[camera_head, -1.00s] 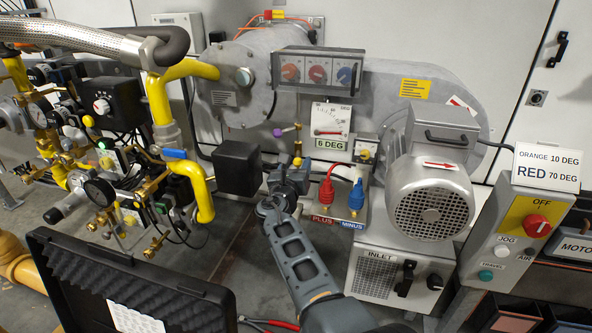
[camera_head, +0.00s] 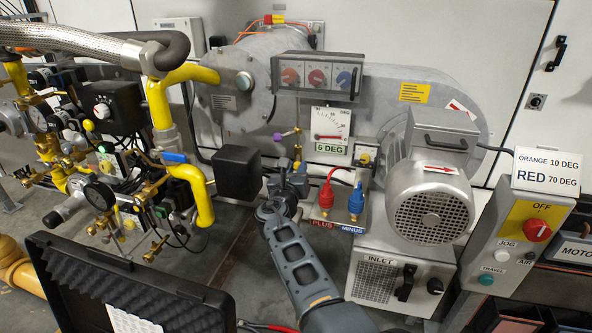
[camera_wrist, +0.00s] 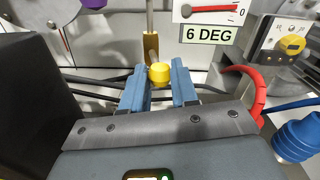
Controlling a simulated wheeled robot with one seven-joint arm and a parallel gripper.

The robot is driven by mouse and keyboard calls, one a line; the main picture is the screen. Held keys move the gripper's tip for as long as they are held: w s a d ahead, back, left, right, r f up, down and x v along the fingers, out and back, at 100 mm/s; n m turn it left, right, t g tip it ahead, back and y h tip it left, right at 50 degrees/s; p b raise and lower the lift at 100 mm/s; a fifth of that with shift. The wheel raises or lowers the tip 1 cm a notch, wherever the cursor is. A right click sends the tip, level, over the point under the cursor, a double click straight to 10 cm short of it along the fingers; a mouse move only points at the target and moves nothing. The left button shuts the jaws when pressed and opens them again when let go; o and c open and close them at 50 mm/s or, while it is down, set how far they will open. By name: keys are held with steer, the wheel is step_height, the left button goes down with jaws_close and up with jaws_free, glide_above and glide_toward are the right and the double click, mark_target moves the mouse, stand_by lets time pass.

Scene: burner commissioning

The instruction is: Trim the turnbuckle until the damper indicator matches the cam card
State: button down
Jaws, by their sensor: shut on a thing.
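The damper indicator (camera_head: 331,122) is a white dial with a red pointer lying nearly level near the low end, above a "6 DEG" label (camera_head: 332,148). The card (camera_head: 545,170) on the right reads orange 10 DEG, red 70 DEG. Below and left of the dial, the brass turnbuckle (camera_wrist: 151,47) hangs on an upright rod, with a yellow knob (camera_wrist: 160,73) at its lower end. My gripper (camera_wrist: 160,88) is shut on the yellow knob, with one blue finger on each side. The wrist view hides the knob's underside.
A black box (camera_head: 238,172) stands close left of my gripper. Red and blue plugs, PLUS (camera_head: 326,195) and MINUS (camera_head: 356,202), stand close right. The motor (camera_head: 430,200) and switch panel (camera_head: 510,240) are farther right. An open black case (camera_head: 120,285) lies at front left.

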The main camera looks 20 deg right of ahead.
steer(key=shift+s+d+n+t+y+p, duration=0.2)
steer(key=shift+d+n+t+y+p, duration=0.4)
steer(key=shift+y+p, duration=0.4)
steer(key=shift+a, duration=0.1)
steer(key=c, duration=0.9)
jaws_free()
steer(key=shift+o, duration=0.2)
